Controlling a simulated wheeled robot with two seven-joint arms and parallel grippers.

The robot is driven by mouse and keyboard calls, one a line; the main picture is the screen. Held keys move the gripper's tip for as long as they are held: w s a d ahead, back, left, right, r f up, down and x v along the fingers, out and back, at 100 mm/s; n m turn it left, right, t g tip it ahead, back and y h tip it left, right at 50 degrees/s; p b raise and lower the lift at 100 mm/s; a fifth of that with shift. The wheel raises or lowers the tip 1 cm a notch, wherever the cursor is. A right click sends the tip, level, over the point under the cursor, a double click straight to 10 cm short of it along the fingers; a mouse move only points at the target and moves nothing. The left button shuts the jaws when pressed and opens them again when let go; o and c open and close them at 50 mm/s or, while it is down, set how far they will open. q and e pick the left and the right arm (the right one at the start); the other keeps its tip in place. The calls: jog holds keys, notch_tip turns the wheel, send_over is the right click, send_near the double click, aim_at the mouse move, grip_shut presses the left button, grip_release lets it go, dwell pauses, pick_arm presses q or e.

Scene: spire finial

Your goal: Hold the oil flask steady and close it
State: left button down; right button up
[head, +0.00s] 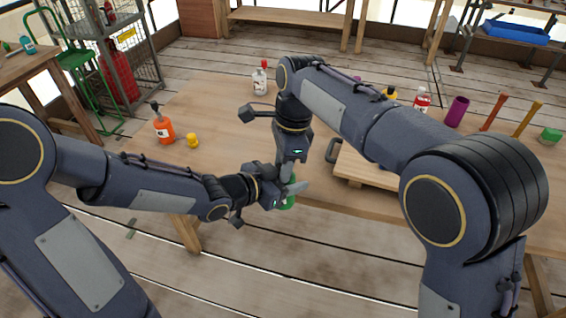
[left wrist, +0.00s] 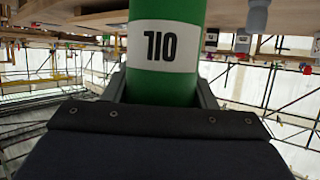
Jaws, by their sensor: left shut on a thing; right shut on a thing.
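The oil flask is a green cylinder (head: 291,201) with a white label reading like "710" in the left wrist view (left wrist: 165,45). In the head view it is at the table's front edge, mostly covered by my grippers. My left gripper (head: 284,193) is shut on the flask's body from the left, with one finger on each side in the left wrist view (left wrist: 165,92). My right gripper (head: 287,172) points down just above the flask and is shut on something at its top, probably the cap. That part is hidden, so I cannot tell how it sits.
On the wooden table (head: 225,110) stand an orange bottle (head: 164,129), a small yellow cap (head: 192,140) and a white bottle with a red top (head: 261,80). A wooden board (head: 352,165) lies right of my grippers. A purple cup (head: 457,111) stands farther right.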

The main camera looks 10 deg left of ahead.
jog(key=o, duration=1)
jog(key=shift+c, duration=0.2)
jog(key=shift+r, duration=0.1)
jog(key=shift+r, duration=2.2)
jog(key=shift+c, duration=0.5)
